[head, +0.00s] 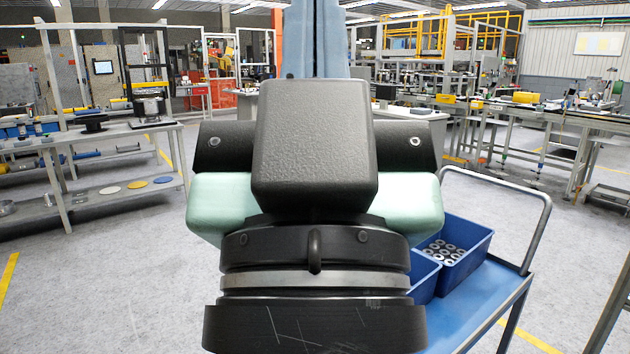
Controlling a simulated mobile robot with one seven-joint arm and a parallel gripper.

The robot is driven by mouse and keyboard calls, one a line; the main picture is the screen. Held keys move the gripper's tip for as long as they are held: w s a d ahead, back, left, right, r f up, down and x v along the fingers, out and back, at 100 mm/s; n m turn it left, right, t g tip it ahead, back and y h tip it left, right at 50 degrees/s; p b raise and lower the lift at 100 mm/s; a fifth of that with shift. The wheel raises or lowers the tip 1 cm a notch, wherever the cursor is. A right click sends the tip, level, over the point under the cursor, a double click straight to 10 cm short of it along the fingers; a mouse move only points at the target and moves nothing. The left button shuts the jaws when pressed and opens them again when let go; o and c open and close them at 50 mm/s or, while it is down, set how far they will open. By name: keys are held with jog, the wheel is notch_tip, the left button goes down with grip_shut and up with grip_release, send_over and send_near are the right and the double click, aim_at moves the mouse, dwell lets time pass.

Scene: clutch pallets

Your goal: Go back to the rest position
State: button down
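My own arm fills the middle of the head view, with black and pale green links close to the camera. I see no gripper fingers in this view. A blue cart (492,310) with a grey handle stands to the right, partly hidden behind my arm. A blue bin (479,262) on it holds several metal ring-shaped parts (440,252). A second blue bin (427,280) beside it is mostly hidden by my arm.
A workbench (95,135) with a lower shelf of discs and rings stands at the left. A conveyor line (560,118) runs along the back right. The grey floor at the left front is clear, with yellow lines.

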notch_tip(320, 180, up, 19)
jog(key=p, duration=1.7)
jog(key=shift+r, duration=0.2)
